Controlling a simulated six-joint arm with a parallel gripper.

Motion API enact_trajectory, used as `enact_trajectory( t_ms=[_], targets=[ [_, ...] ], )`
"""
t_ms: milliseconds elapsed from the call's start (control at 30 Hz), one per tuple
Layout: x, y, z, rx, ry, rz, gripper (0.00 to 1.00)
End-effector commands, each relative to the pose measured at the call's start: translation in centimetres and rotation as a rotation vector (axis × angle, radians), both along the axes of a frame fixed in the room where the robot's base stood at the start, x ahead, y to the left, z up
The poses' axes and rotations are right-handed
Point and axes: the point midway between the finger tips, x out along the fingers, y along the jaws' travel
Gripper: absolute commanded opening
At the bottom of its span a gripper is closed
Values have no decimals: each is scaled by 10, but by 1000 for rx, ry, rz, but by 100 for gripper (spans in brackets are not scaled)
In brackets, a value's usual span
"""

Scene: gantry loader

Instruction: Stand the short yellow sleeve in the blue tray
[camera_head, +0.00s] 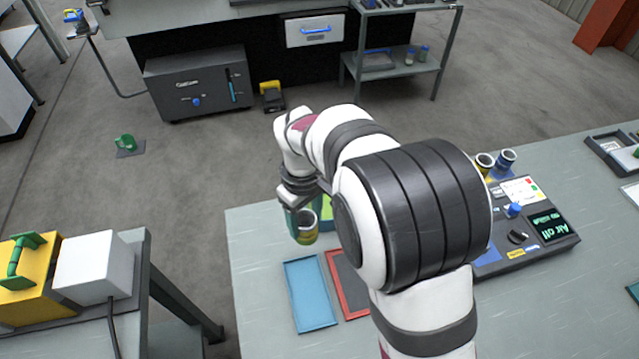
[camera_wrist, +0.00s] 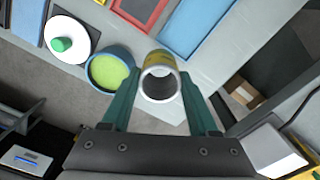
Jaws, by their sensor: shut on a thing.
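My gripper (camera_wrist: 160,95) is shut on the yellow sleeve (camera_wrist: 160,62), with one green finger on each side. In the wrist view the sleeve's pale rim and hollow inside face the camera, and a yellow band shows on its outer wall. In the head view the sleeve (camera_head: 307,238) hangs at my gripper (camera_head: 303,215), near the table's far left corner and beyond the blue tray. The blue tray (camera_head: 310,295) lies flat on the table and looks empty; it also shows in the wrist view (camera_wrist: 195,25). The sleeve is apart from the tray.
A red-rimmed tray (camera_head: 345,285) lies right beside the blue tray, partly hidden by my arm. Two sleeves (camera_head: 506,160) stand behind a control panel (camera_head: 525,235) on the right. A blue round container, green inside (camera_wrist: 110,70), is close left of the held sleeve in the wrist view.

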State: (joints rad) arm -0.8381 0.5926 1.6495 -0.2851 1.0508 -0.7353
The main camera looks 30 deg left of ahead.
Motion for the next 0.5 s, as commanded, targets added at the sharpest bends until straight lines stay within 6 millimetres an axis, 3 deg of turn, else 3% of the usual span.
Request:
enact_trajectory(
  t_ms=[100, 200, 500],
  targets=[
    [-35, -14, -5, 2, 0, 108, 0],
    [-48, -20, -9, 4, 0, 151, 0],
    [-51, -22, -42, 2, 4, 158, 0]
  ],
)
